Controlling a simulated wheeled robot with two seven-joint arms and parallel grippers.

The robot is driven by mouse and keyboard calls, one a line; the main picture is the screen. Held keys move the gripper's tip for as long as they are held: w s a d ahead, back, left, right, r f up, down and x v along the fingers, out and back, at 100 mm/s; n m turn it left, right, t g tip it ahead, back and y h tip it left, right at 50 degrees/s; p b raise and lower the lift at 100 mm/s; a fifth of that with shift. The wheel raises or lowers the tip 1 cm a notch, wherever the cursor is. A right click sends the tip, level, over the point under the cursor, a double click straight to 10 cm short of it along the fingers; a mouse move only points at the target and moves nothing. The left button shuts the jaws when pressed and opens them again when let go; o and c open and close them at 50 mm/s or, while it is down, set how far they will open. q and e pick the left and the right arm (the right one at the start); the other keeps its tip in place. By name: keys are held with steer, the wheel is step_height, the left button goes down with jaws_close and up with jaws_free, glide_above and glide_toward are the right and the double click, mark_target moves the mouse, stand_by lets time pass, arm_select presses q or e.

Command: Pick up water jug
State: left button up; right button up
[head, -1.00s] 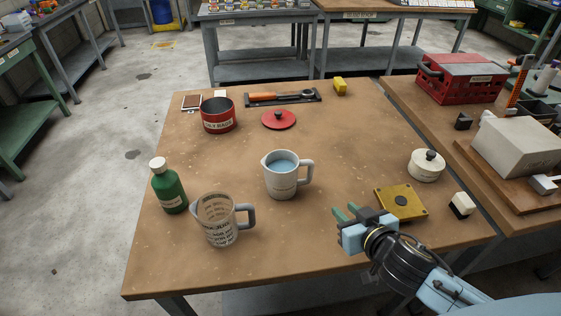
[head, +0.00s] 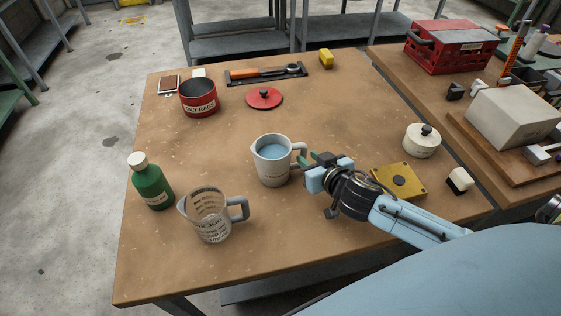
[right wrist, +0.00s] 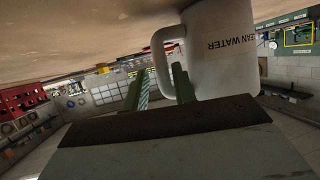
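The water jug (head: 271,170) is a pale grey-white pitcher with blue water in it, standing upright at the middle of the table. Its handle points right. In the right wrist view, which is upside down, the jug (right wrist: 222,50) bears the words "CLEAN WATER". My right gripper (head: 312,161) is at the handle side of the jug. In the right wrist view its two green fingers (right wrist: 159,80) are apart, with the upright bar of the handle between them. I cannot tell whether either finger touches it. My left gripper is not in view.
A clear measuring jug (head: 210,217) and a green bottle (head: 153,187) stand at front left. A red pot (head: 198,101) and red lid (head: 264,98) lie behind. A yellow plate (head: 398,181) and a white lidded pot (head: 421,142) are on the right.

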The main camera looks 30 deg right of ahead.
mark_target(306, 154)
steer(key=shift+w, duration=0.45)
steer(key=x, duration=0.3)
steer(key=shift+w+a+r, duration=0.1)
steer(key=shift+w+r, duration=0.05)
steer(key=shift+r, duration=0.05)
steer(key=shift+w+f, duration=0.25)
steer(key=shift+w, duration=0.3)
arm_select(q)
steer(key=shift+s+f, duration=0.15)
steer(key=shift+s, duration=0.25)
arm_select(e)
steer(key=shift+r, duration=0.1)
jaws_close()
